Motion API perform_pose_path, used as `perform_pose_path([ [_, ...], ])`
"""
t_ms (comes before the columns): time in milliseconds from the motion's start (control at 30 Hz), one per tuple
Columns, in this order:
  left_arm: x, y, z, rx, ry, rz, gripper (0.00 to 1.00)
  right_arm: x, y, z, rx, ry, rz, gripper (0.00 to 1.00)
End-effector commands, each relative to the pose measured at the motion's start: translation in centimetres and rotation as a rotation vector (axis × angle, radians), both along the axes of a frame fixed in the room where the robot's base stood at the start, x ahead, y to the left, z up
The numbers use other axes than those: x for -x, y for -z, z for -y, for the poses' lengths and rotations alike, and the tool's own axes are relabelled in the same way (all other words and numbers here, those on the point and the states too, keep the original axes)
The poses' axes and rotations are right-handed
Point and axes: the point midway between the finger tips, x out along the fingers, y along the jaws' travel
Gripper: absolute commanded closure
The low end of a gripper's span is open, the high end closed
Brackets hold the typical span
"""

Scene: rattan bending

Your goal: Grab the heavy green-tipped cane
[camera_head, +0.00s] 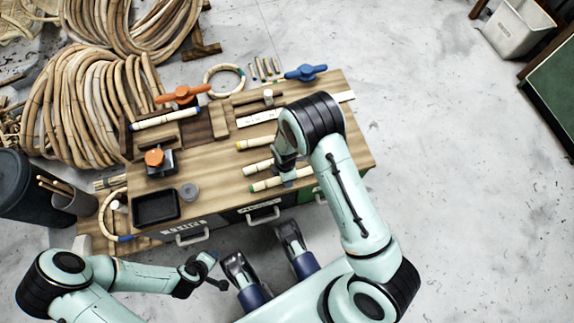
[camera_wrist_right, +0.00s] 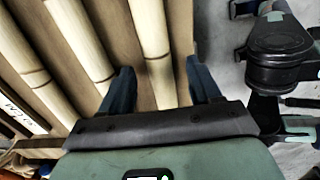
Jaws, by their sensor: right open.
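The green-tipped cane (camera_head: 268,184) lies on the workbench near its front edge, its green end to the left. My right gripper (camera_head: 289,174) is over its right part, which the gripper partly hides. In the right wrist view the open right gripper (camera_wrist_right: 160,68) has a finger on each side of a pale cane (camera_wrist_right: 150,40), the one nearest the bench edge. This appears to be the green-tipped cane, but its tip is outside that view. No grip on it shows. My left gripper (camera_head: 208,271) is low in front of the bench; its jaw opening is unclear.
A yellow-tipped cane (camera_head: 256,143) and a middle cane (camera_head: 257,167) lie parallel behind it. A black tray (camera_head: 156,207), an orange-topped device (camera_head: 156,159) and orange and blue clamps occupy the wooden bench (camera_head: 215,190).

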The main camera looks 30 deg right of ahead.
Motion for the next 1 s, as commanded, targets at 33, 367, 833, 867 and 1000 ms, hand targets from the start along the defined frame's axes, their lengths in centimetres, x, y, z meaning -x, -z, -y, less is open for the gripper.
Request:
perform_pose_path([
  [33, -0.3, 0.4, -0.2, -0.004, -0.003, 0.007, 0.57, 0.0, 1.0, 0.0, 0.0, 0.0, -0.001, 0.37],
  [367, -0.7, 0.4, -0.3, -0.009, -0.007, 0.018, 0.57, 0.0, 1.3, -0.1, -0.001, 0.0, 0.001, 0.57],
  [833, -0.6, 0.3, -0.3, -0.007, -0.006, 0.015, 0.57, -0.1, 1.0, 0.0, -0.001, 0.0, 0.002, 1.0],
  [867, -0.5, 0.3, -0.2, -0.007, -0.005, 0.014, 0.57, -0.1, 0.9, 0.0, -0.001, 0.0, 0.002, 1.0],
  [1000, 0.0, -0.2, 0.0, 0.001, 0.001, 0.001, 0.57, -0.1, -0.4, 0.0, -0.001, 0.0, 0.003, 1.0],
])
